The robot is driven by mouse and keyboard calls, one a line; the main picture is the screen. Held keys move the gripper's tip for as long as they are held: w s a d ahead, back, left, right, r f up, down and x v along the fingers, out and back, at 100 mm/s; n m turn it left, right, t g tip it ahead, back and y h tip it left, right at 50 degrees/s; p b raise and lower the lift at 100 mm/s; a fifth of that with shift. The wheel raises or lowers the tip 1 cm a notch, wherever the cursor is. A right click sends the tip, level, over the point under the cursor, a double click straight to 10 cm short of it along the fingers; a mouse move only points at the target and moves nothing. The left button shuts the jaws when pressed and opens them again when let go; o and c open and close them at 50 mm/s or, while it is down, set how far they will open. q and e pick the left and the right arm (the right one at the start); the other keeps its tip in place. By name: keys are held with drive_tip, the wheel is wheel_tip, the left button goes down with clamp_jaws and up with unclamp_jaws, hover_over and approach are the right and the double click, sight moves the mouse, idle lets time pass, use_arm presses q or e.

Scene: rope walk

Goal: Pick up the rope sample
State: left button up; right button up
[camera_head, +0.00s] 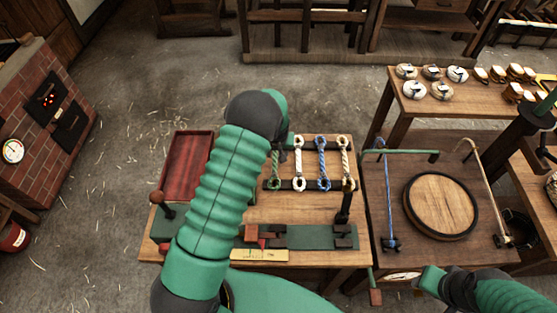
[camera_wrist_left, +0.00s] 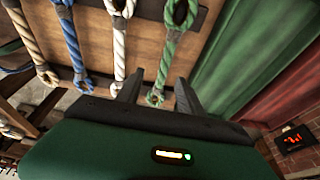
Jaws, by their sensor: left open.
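Several rope samples hang side by side on a rack on the wooden bench: green (camera_head: 276,170), white (camera_head: 298,165), blue (camera_head: 322,165) and tan (camera_head: 345,165). In the left wrist view the green rope sample (camera_wrist_left: 170,48) is closest to my left gripper (camera_wrist_left: 157,88). The gripper is open, and the green rope's looped end shows between its two dark fingers. I cannot tell whether they touch. The white rope sample (camera_wrist_left: 119,45) is just left of the fingers. In the head view my left arm hides most of this gripper. My right arm shows at the lower right, its fingers unclear.
A red tray (camera_head: 186,168) lies left of the rack. A dark green strip with wooden blocks (camera_head: 310,237) and a yellow ruler (camera_head: 259,254) lie in front. A round wooden disc (camera_head: 441,205) is on the right table. A brick stove (camera_head: 40,130) stands at left.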

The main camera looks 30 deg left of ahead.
sight(274, 160)
use_arm(q)
drive_tip(key=f, duration=0.1)
drive_tip(key=w+a+f, duration=0.1)
drive_tip(key=shift+a+f, duration=0.25)
drive_tip(key=shift+f, duration=0.05)
drive_tip(key=f+p, duration=0.1)
drive_tip(key=f, duration=0.1)
drive_tip(key=a+f, duration=0.1)
drive_tip(key=f, duration=0.1)
drive_tip(key=shift+a+p, duration=0.2)
drive_tip(key=shift+p, duration=0.15)
drive_tip(key=shift+w+d+f, duration=0.1)
drive_tip(key=shift+d+f, duration=0.05)
drive_tip(key=shift+w+d, duration=0.15)
drive_tip(key=shift+d, duration=0.4)
drive_tip(key=shift+c, duration=3.7)
drive_tip(key=shift+a, duration=0.2)
clamp_jaws()
drive_tip(key=shift+a, duration=0.25)
use_arm(e)
drive_tip(key=shift+w+a+r, duration=0.1)
drive_tip(key=shift+a+r, duration=0.7)
drive_tip(key=shift+r, duration=0.25)
